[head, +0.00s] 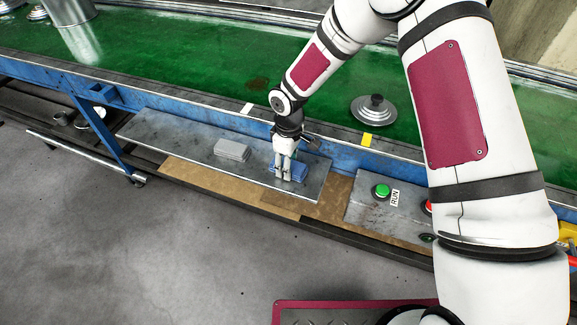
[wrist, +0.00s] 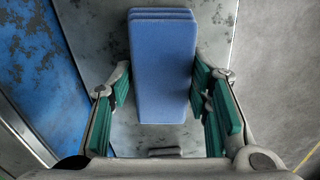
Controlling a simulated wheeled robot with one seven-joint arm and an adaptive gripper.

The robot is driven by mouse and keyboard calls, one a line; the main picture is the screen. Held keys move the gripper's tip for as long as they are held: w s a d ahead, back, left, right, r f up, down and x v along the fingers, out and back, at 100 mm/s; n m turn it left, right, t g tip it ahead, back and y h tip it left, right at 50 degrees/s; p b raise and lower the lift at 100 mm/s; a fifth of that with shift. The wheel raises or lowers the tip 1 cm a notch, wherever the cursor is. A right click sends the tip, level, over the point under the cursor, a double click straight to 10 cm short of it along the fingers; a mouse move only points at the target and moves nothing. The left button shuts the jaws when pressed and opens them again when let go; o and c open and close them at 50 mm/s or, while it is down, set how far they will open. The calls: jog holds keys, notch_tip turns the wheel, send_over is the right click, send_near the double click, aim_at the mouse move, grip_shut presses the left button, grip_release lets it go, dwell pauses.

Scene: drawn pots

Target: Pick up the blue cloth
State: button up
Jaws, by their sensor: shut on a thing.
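The blue cloth (wrist: 163,65) is a folded, layered block between the green-padded fingers of my gripper (wrist: 164,92) in the wrist view. In the head view the cloth (head: 299,171) shows beside my gripper (head: 283,176), over the right end of the grey metal shelf (head: 200,153). My gripper is shut on the cloth. In the wrist view a narrow gap seems to show at the left finger, and the right pad is against the cloth's side. I cannot tell whether the cloth is clear of the shelf.
A folded grey cloth (head: 232,150) lies on the shelf to the left. A control box with a green button (head: 382,190) stands to the right. The green conveyor (head: 200,75) behind carries a metal lid (head: 374,109). The blue conveyor frame (head: 110,112) runs close behind the shelf.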

jog(key=shift+w+r, duration=0.1)
jog(key=shift+r, duration=0.7)
notch_tip(320, 180, up, 2)
jog(key=shift+r+b, duration=0.1)
jog(key=shift+b, duration=0.45)
jog(key=s+d+r, duration=0.1)
jog(key=s+d, duration=0.1)
jog(key=s, duration=1.4)
jog(key=shift+d+b, duration=0.3)
jog(key=shift+d, duration=0.05)
jog(key=shift+r, duration=0.1)
